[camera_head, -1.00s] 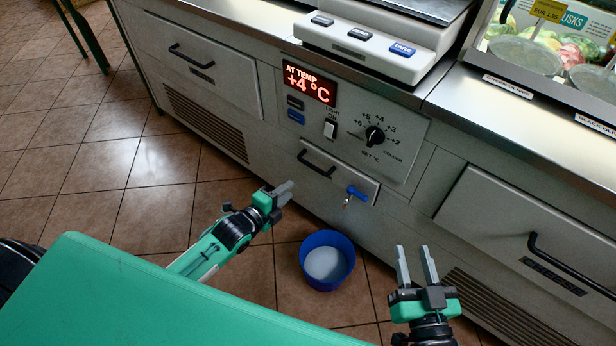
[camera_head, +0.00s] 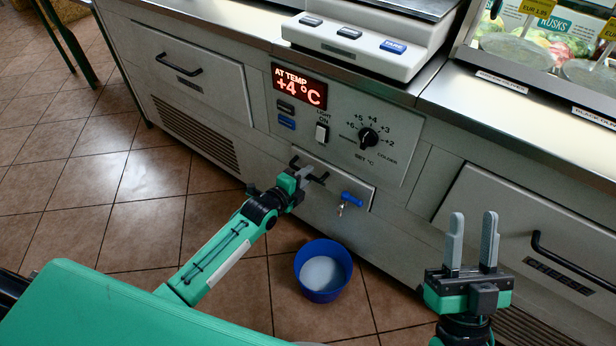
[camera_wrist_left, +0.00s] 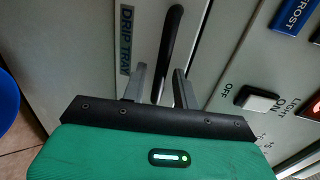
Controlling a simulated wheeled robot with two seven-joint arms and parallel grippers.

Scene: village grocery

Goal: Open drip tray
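The drip tray front (camera_head: 336,184) is a small grey panel low on the counter. Its black bar handle (camera_wrist_left: 172,45) runs between my left gripper's fingers in the left wrist view, beside a "DRIP TRAY" label (camera_wrist_left: 126,40). My left gripper (camera_head: 300,174) is at the handle, partly covering it in the head view. Its fingers (camera_wrist_left: 160,85) are apart on either side of the bar, and a gap shows. The panel looks flush with the counter. My right gripper (camera_head: 473,240) is open and empty in front of the counter at the right.
A blue-handled tap (camera_head: 350,200) sticks out at the panel's right. A blue bucket (camera_head: 322,272) stands on the tiled floor below it. A control panel with a display (camera_head: 299,88), switch (camera_head: 321,133) and dial (camera_head: 368,138) is above. Larger drawers lie to both sides.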

